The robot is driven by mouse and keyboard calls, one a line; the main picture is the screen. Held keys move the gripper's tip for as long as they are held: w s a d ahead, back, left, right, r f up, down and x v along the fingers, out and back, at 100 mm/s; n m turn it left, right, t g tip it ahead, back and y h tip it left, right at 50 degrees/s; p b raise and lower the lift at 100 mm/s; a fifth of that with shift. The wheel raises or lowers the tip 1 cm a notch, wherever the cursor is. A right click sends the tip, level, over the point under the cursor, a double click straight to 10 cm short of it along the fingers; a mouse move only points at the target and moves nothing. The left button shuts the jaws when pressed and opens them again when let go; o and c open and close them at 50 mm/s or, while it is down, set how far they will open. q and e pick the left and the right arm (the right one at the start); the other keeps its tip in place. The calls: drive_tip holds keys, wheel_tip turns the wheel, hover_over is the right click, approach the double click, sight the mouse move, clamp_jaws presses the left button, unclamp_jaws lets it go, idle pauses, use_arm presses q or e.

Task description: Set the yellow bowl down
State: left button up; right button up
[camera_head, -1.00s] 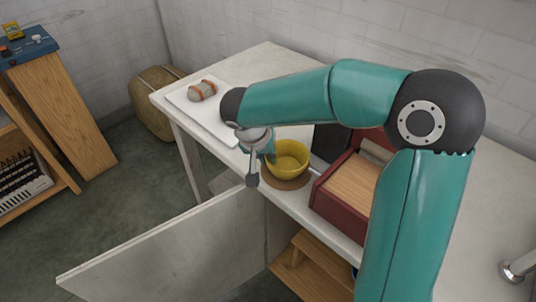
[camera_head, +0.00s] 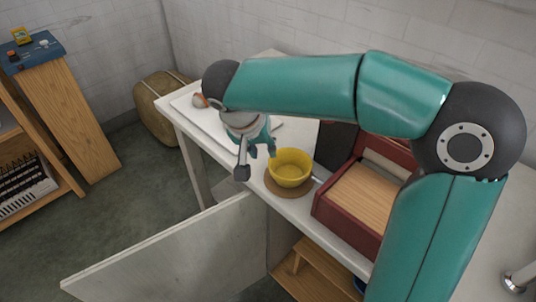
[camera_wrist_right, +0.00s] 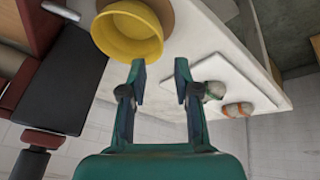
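The yellow bowl (camera_head: 290,170) stands upright on a round brown mat (camera_head: 271,187) near the front edge of the white table. In the right wrist view the bowl (camera_wrist_right: 128,36) and the mat (camera_wrist_right: 160,8) show at the top. My right gripper (camera_head: 257,161) is just left of the bowl, apart from its rim. In the right wrist view its two fingers (camera_wrist_right: 160,71) are spread with nothing between them. My left gripper is in neither view.
A red box with a wooden top (camera_head: 365,198) stands right of the bowl. A white board (camera_head: 186,104) with an orange-banded skein (camera_head: 200,101), partly hidden by my arm, lies to the left. A pale panel (camera_head: 180,250) juts out below the table. A wooden shelf (camera_head: 68,120) stands far left.

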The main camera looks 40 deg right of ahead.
drive_tip(key=s+a+f+n+g+y, duration=0.1)
drive_tip(key=a+f+n+y, duration=0.1)
drive_tip(key=a+f, duration=0.45)
drive_tip(key=a+f+n+y, duration=0.2)
drive_tip(key=a+f, duration=0.1)
drive_tip(key=f, duration=0.6)
drive_tip(key=s+a+f+n+g+y, duration=0.1)
drive_tip(key=a+f+n+y, duration=0.1)
drive_tip(key=a+f, duration=0.45)
drive_tip(key=s+a+f+y, duration=0.1)
drive_tip(key=s+f, duration=0.4)
drive_tip(key=f, duration=0.3)
drive_tip(key=s+a+f+n+t+y, duration=0.1)
drive_tip(key=s+f, duration=0.5)
drive_tip(key=f, duration=0.3)
drive_tip(key=shift+a+y, duration=0.15)
drive_tip(key=shift+y, duration=0.15)
drive_tip(key=shift+r, duration=0.15)
wheel_tip(320, 180, up, 8)
drive_tip(key=p, duration=0.8)
